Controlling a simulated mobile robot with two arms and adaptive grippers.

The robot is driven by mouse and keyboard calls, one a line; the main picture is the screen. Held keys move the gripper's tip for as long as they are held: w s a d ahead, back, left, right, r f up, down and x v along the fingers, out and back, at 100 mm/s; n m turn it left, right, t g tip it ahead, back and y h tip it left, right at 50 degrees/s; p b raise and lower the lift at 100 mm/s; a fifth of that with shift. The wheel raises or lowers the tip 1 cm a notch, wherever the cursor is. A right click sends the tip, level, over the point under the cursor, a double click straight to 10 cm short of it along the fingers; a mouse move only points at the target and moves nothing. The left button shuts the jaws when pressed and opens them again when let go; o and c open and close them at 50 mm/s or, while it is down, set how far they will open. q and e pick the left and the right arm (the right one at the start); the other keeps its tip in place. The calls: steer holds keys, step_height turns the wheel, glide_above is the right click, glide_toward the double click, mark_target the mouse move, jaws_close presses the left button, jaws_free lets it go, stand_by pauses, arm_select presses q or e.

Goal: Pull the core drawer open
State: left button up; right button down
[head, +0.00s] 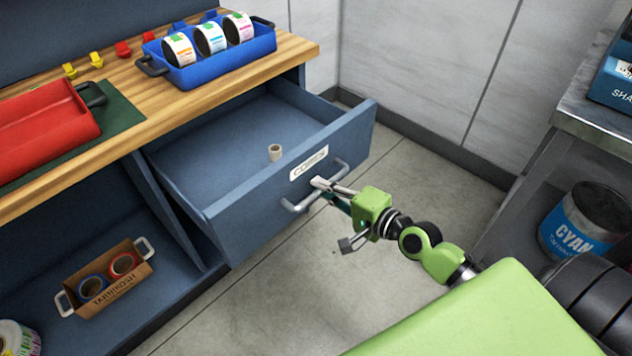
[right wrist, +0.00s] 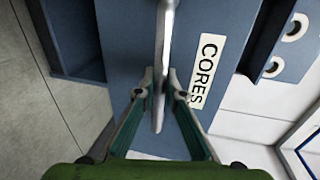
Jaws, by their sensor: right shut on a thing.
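The blue core drawer (head: 240,215) stands pulled out from under the wooden bench, with its inside showing. A small beige core (head: 275,152) stands upright in it. The drawer front carries a white CORES label (head: 309,163) and a grey bar handle (head: 296,206). My green right gripper (head: 325,188) is shut on the handle at its middle. In the right wrist view the two fingers (right wrist: 161,88) close on the handle bar (right wrist: 165,40), beside the CORES label (right wrist: 208,70). My left gripper is not in view.
A blue tray (head: 182,79) with several label rolls and a red tray (head: 40,128) sit on the bench. A cardboard box (head: 118,292) with tape rolls stands on the lower shelf. A CYAN tin (head: 570,240) stands under the right table. Floor is clear before the drawer.

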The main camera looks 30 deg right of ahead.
steer(key=shift+s, duration=0.15)
steer(key=c, duration=2.1)
jaws_free()
steer(key=v, duration=1.2)
steer(key=shift+f, duration=0.1)
